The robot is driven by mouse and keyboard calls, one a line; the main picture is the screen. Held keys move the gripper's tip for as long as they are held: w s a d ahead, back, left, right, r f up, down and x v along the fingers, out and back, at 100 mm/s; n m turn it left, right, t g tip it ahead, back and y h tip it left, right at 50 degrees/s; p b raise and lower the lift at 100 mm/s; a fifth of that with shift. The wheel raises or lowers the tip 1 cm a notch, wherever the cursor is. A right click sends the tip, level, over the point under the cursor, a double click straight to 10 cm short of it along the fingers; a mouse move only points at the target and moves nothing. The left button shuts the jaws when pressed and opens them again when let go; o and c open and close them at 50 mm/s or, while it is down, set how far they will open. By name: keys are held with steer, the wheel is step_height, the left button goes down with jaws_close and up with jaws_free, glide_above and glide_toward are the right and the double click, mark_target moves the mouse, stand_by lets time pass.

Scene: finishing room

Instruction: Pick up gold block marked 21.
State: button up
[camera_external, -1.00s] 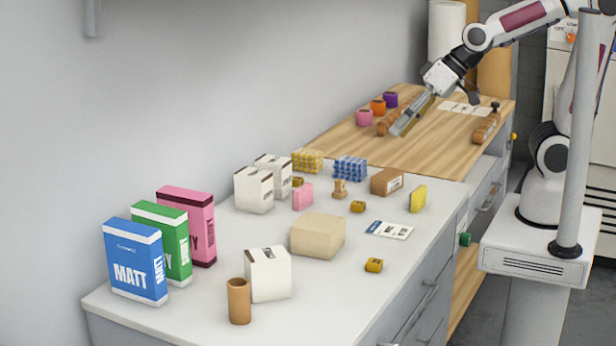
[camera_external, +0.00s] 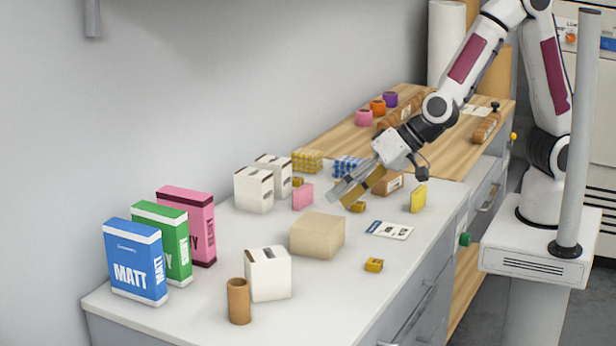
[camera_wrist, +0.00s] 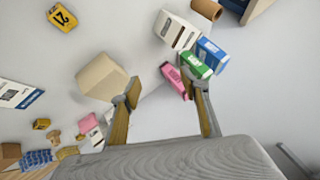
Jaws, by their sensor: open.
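The gold block marked 21 (camera_external: 374,265) lies on the white counter near its front edge, right of the beige block. In the wrist view the same gold block (camera_wrist: 62,17) is at the upper left, its number 21 readable. My gripper (camera_external: 341,197) hangs above the counter, behind and left of that block and apart from it. In the wrist view my gripper (camera_wrist: 166,92) has its two fingers wide apart, with nothing held. A second gold block (camera_external: 358,208) sits just below the fingers in the outside view; a third (camera_external: 298,182) lies farther back.
The beige block (camera_external: 318,236) and a white box (camera_external: 270,274) stand left of the marked block, with a brown cylinder (camera_external: 239,300) nearby. A printed card (camera_external: 390,231) lies behind it. A yellow block (camera_external: 418,199) stands farther back. Counter around the marked block is clear.

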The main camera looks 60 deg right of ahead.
mark_target(397, 279)
steer(key=s+a+f+h, duration=0.1)
steer(key=f, duration=0.3)
steer(key=s+a+f+t+h, duration=0.1)
steer(key=s+f, duration=0.1)
steer(key=f, duration=0.2)
steer(key=s+a+f+m+t+h, duration=0.1)
steer(key=f, duration=0.3)
steer(key=shift+s+a+f+h, duration=0.1)
steer(key=shift+s+f+h, duration=0.05)
steer(key=shift+s+h, duration=0.2)
steer(key=s+f+t, duration=0.1)
steer(key=s+d+f+h, duration=0.1)
steer(key=s+d+f+t+h, duration=0.1)
steer(key=s, duration=0.1)
steer(key=shift+f+t, duration=0.15)
steer(key=shift+t, duration=0.15)
steer(key=shift+s+d+f+n+t+h, duration=0.2)
steer(key=shift+s+d+n+t+h, duration=0.25)
steer(key=shift+s+d+t, duration=0.55)
steer(key=shift+s+d+f+n+t+h, duration=0.25)
steer(key=shift+s+d+t+h, duration=0.3)
steer(key=shift+s+d, duration=0.85)
steer(key=shift+s+a, duration=0.15)
steer(key=shift+a, duration=0.1)
steer(key=shift+x, duration=1.25)
steer(key=shift+d, duration=0.1)
